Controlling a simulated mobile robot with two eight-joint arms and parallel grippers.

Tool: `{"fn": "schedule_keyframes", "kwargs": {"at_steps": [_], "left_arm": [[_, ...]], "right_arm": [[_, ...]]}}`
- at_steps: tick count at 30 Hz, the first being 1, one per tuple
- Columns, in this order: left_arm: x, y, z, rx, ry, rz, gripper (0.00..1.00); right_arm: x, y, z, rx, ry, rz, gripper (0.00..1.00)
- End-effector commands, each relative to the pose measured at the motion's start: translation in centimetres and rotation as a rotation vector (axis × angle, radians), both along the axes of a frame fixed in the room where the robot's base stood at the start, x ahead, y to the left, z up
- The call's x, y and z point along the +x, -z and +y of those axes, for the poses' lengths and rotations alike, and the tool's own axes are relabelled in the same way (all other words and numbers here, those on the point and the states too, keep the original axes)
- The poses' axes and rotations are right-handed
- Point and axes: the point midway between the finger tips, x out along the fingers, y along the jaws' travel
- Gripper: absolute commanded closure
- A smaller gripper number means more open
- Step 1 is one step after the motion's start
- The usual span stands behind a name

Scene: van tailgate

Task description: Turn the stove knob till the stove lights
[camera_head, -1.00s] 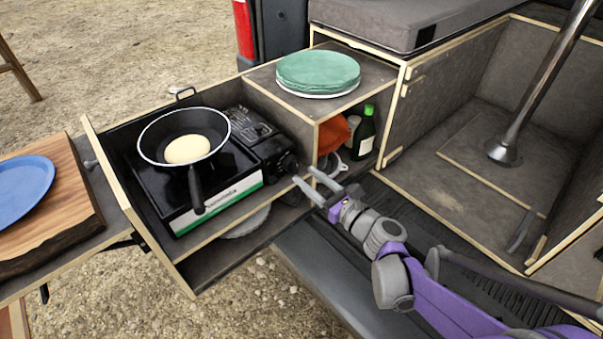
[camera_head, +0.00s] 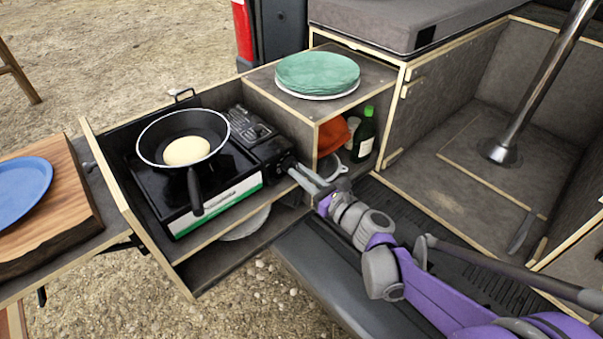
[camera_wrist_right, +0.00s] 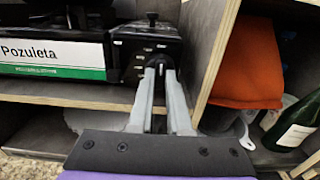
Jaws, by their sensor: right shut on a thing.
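The black camping stove (camera_head: 215,190) sits in the pulled-out drawer, with a green and white label strip on its front. A black frying pan (camera_head: 160,140) with a pale round food (camera_head: 187,150) stands on it, handle towards the front. The stove's control box (camera_wrist_right: 140,50) fills the upper middle of the right wrist view, and its knob (camera_wrist_right: 160,66) is between my fingertips. My right gripper (camera_head: 297,172) is shut on the knob; its fingers also show in the right wrist view (camera_wrist_right: 160,75). The fingers hide most of the knob. No flame is visible. My left gripper is not in view.
A wooden divider (camera_wrist_right: 208,45) stands just right of the gripper. Beyond it are an orange cloth (camera_wrist_right: 248,65) and a green bottle (camera_wrist_right: 297,122). A board with a blue plate (camera_head: 22,183) lies at left.

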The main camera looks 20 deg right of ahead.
Motion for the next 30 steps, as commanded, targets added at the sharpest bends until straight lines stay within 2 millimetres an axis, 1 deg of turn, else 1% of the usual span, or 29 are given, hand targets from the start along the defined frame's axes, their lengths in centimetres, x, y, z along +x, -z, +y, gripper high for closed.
{"fn": "schedule_keyframes", "kwargs": {"at_steps": [8,14,20,30], "left_arm": [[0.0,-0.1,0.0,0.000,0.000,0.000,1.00],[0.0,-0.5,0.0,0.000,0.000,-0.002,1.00],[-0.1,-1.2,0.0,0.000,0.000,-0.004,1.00],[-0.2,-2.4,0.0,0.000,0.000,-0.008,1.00]], "right_arm": [[0.0,0.0,0.0,-0.016,0.000,-0.007,1.00],[0.0,-0.1,0.0,-0.087,0.000,-0.038,1.00],[0.0,-0.1,0.0,-0.222,0.000,-0.098,1.00],[0.0,-0.1,0.0,-0.517,0.000,-0.227,1.00]]}}
